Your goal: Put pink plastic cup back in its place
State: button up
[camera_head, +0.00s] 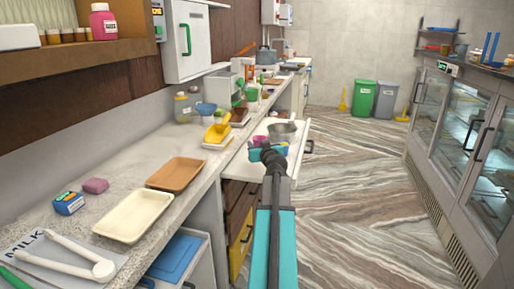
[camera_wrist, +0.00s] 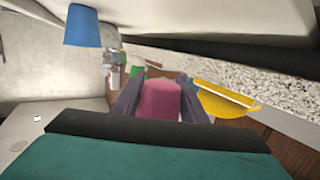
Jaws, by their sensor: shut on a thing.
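The pink plastic cup (camera_wrist: 158,101) is between the two dark fingers of my gripper (camera_wrist: 160,92) in the wrist view. My gripper is shut on it. In the head view my gripper (camera_head: 266,152) is over the pulled-out drawer (camera_head: 238,168) below the counter. A small pink patch (camera_head: 259,140) just beyond the fingers looks like the cup, mostly hidden by the gripper. A blue cup (camera_wrist: 81,26) is at the upper left of the wrist view.
A metal pot (camera_head: 283,132) is at the drawer's far side. Glass display cases (camera_head: 465,130) line the right. The marbled floor between is clear.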

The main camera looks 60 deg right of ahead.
aim_at(257, 165)
jog(key=shift+f, duration=0.15)
jog(key=shift+f+b, duration=1.55)
jog(key=shift+f, duration=1.65)
jog(key=shift+f+b, duration=0.7)
jog(key=shift+b, duration=0.2)
